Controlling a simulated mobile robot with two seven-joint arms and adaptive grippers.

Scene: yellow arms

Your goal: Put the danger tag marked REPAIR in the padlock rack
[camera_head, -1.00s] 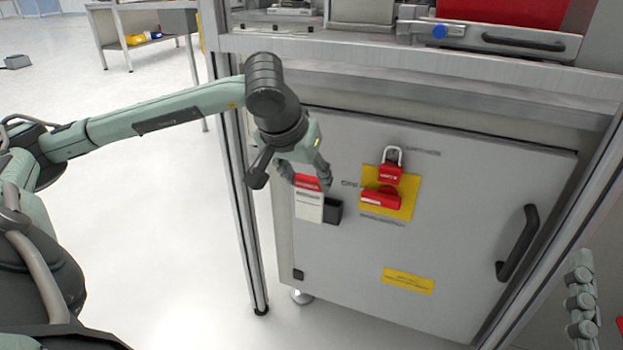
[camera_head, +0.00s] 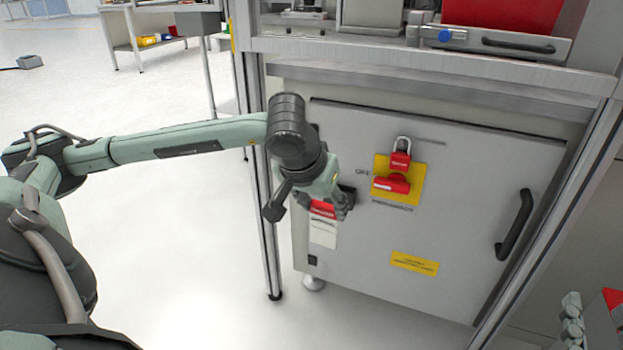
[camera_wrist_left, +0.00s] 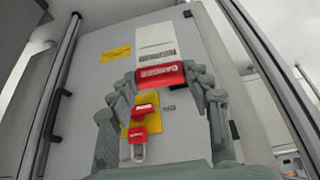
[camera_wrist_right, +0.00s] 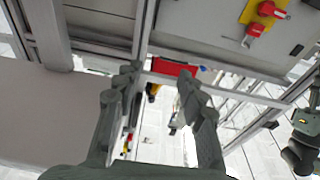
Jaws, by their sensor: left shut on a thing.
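My left gripper (camera_head: 325,203) is shut on a danger tag (camera_head: 323,232) with a red header and a white lower part. The tag hangs in front of the grey cabinet door, near its left edge.
A metal frame post (camera_head: 263,190) stands left. Open floor lies further left.

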